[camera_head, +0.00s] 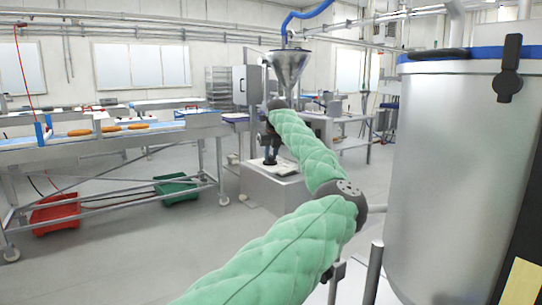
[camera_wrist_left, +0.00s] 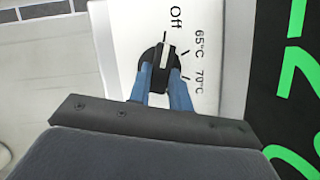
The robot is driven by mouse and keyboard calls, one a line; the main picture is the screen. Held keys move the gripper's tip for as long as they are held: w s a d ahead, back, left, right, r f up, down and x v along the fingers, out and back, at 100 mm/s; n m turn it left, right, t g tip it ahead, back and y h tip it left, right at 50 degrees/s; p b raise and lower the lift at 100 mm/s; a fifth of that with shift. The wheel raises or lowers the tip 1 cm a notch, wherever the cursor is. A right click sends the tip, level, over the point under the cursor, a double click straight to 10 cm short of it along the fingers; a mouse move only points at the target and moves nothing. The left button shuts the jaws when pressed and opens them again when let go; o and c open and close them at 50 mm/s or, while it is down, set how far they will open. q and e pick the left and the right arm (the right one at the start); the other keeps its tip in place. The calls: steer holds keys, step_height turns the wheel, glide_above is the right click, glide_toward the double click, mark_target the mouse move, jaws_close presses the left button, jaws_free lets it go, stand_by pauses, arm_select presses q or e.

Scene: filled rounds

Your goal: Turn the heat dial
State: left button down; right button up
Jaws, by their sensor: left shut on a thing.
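The heat dial (camera_wrist_left: 161,66) is a black round knob with a white pointer line on a white panel (camera_wrist_left: 118,25) in the left wrist view. Its line points up at the tick beside "Off". Ticks for 65°C and 70°C lie to the right. My left gripper (camera_wrist_left: 161,92) has its two blue fingers shut on the dial, one on each side. In the head view my left gripper (camera_head: 270,158) is small and far off, over a low grey box, below the metal funnel. The dial is too small to make out there. My right gripper is not in view.
A large steel vat (camera_head: 450,170) stands close on the right. A steel funnel (camera_head: 288,68) with a blue hose is above my left wrist. A conveyor (camera_head: 110,140) with bread-like items and red (camera_head: 55,214) and green crates (camera_head: 176,190) are at left. The floor between is clear.

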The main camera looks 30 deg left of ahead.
arm_select(q)
steer(key=m+b, duration=0.1)
steer(key=m, duration=0.1)
steer(key=m+t+h+b, duration=0.1)
steer(key=m, duration=0.1)
steer(key=shift+s+a+b, duration=0.15)
steer(key=shift+a+b, duration=0.05)
steer(key=shift+b, duration=0.2)
steer(key=m+h+b, duration=0.1)
steer(key=m, duration=0.1)
steer(key=shift+a+m+t, duration=0.15)
steer(key=shift+m+t, duration=0.15)
steer(key=shift+m, duration=0.1)
steer(key=shift+a+r+m+h+b, duration=0.1)
steer(key=shift+m+h+b, duration=0.4)
steer(key=shift+m, duration=0.5)
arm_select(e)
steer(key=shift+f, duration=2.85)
arm_select(q)
steer(key=shift+m, duration=0.4)
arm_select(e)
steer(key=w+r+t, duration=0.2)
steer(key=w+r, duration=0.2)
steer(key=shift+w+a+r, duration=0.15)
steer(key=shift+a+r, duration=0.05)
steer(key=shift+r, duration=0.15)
arm_select(q)
steer(key=c, duration=1.3)
jaws_free()
steer(key=shift+s, duration=0.1)
